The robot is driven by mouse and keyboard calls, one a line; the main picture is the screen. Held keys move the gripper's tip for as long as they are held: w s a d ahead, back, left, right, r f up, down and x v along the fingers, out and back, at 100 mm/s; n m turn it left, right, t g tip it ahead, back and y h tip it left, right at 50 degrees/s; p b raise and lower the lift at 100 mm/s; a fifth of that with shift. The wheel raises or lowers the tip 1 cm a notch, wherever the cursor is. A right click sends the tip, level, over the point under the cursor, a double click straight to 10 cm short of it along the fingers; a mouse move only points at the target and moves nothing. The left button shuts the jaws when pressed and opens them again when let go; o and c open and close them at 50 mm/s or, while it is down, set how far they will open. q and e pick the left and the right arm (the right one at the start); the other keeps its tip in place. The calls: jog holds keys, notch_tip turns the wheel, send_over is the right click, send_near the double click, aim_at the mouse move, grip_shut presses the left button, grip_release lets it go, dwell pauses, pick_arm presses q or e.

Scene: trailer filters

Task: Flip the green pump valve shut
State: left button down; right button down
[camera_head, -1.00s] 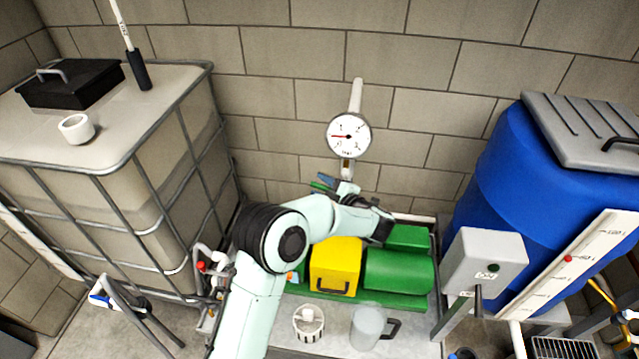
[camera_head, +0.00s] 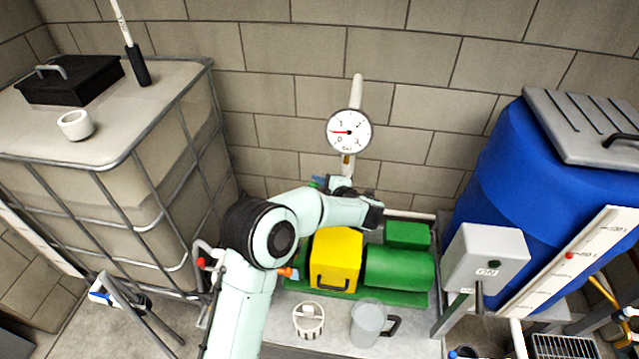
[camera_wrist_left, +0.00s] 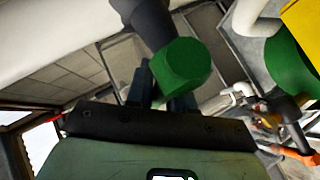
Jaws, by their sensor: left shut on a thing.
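The green valve handle (camera_wrist_left: 182,66) is a chunky green block seen close up in the left wrist view. My left gripper (camera_wrist_left: 168,88) is shut on it, with its dark fingers at the handle's lower side. In the head view my left gripper (camera_head: 330,184) is behind my bent arm, below the pressure gauge (camera_head: 349,131). The valve body is mostly hidden there, so I cannot tell its exact angle. The pump has a yellow box (camera_head: 335,262) and a green cylinder (camera_head: 399,268) in front. My right gripper is not in view.
A caged tank (camera_head: 120,180) stands at the left and a blue barrel (camera_head: 535,170) at the right. A grey switch box (camera_head: 485,257) is right of the pump. A strainer cup (camera_head: 309,320) and a clear jug (camera_head: 368,322) stand at the front. The block wall is close behind.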

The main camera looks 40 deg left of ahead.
pick_arm(q)
jog(key=shift+f+n+h, duration=0.4)
jog(key=shift+f+h, duration=0.15)
jog(key=shift+h, duration=0.15)
jog(key=shift+d, duration=0.1)
jog(key=c, duration=1.1)
grip_release()
jog(key=v, duration=1.3)
jog(key=shift+s+d+b, duration=0.1)
jog(key=shift+s+b, duration=0.05)
jog(key=shift+b, duration=0.15)
